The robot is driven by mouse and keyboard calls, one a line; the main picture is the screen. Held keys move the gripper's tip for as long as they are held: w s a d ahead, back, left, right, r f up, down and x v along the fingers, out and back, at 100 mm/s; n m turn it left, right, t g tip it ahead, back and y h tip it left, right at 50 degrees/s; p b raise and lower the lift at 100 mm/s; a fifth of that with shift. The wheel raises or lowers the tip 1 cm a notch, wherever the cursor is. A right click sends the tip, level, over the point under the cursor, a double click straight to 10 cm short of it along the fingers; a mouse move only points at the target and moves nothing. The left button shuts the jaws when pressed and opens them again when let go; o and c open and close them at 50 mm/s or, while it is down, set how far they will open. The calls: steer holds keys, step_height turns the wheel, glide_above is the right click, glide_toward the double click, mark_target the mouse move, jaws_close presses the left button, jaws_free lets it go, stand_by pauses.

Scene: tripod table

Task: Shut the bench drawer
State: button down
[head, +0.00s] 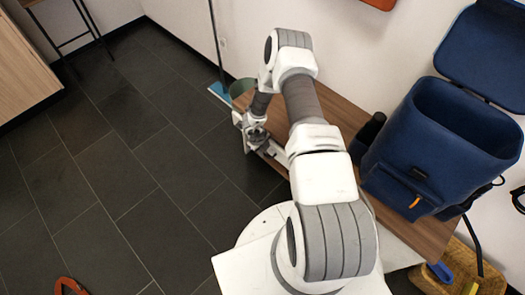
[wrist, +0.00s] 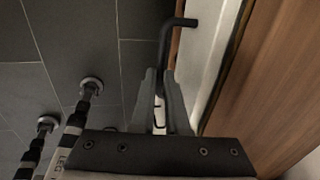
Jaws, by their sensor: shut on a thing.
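The bench (head: 345,107) is a long brown wooden top along the wall; its top also fills the right of the wrist view (wrist: 275,65). The bench drawer (wrist: 204,48) stands partly open, its white inside showing as a strip between the thin wooden front and the bench top. A black bar handle (wrist: 167,45) sticks out from the drawer front. My gripper (wrist: 162,75) is shut on this handle, with the bar between its fingers; the exact contact is partly hidden. In the head view my gripper (head: 254,138) is beside the bench front, and my arm hides much of the drawer.
A blue open bag (head: 435,145) and a dark cylinder (head: 371,128) stand on the bench. A mop with a blue head (head: 219,92) and a greenish round object (head: 242,88) are at the bench's far end.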

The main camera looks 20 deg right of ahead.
mark_target(270, 152)
steer(key=shift+d, duration=0.1)
stand_by(0.8)
steer(key=d, duration=0.1)
steer(key=w+d, duration=0.1)
steer(key=shift+d, duration=0.4)
steer(key=shift+w+d, duration=0.4)
steer(key=shift+d, duration=0.1)
steer(key=c, duration=0.9)
jaws_free()
steer(key=shift+d, duration=0.1)
